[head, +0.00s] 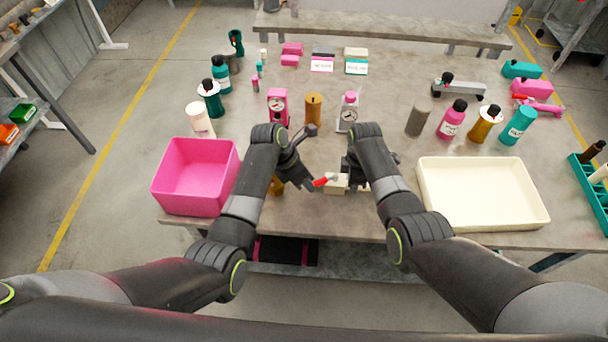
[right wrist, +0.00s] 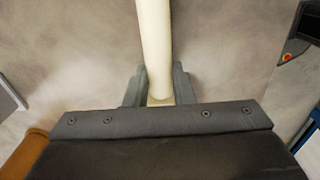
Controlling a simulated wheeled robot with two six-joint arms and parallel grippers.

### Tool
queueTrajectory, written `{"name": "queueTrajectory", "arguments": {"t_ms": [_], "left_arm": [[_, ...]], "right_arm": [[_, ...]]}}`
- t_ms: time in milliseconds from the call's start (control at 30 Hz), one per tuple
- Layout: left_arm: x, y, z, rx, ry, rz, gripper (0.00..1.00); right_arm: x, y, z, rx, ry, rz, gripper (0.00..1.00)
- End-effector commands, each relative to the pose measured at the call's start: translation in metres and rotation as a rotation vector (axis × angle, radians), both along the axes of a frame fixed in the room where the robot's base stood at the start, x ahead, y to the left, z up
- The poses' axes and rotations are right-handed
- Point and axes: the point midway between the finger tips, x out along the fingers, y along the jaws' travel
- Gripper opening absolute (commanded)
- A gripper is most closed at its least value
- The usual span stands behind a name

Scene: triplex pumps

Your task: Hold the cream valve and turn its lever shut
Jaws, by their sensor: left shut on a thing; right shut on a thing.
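The cream valve (head: 335,185) is at the middle of the table, near its front edge, between my two grippers. My right gripper (head: 350,181) is shut on the valve from the right. In the right wrist view a cream bar-shaped part of the valve (right wrist: 154,45) runs between the grey fingers of my right gripper (right wrist: 160,88). The fingers hide part of the valve, so its exact lever angle is hard to tell.
A pink bin (head: 165,205) stands left and a cream tray (head: 484,224) right. An ochre thing (head: 276,186) sits close by my left gripper. Several bottles line both sides.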

Motion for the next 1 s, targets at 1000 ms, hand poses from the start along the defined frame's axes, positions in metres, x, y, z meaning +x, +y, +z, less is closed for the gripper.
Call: {"name": "queueTrajectory", "arguments": {"t_ms": [1000], "left_arm": [[-0.0063,-0.0024,0.0031,-0.002,-0.001,0.084,0.38]], "right_arm": [[-0.0001,0.0013,0.0003,0.003,0.000,0.001,0.00]]}}
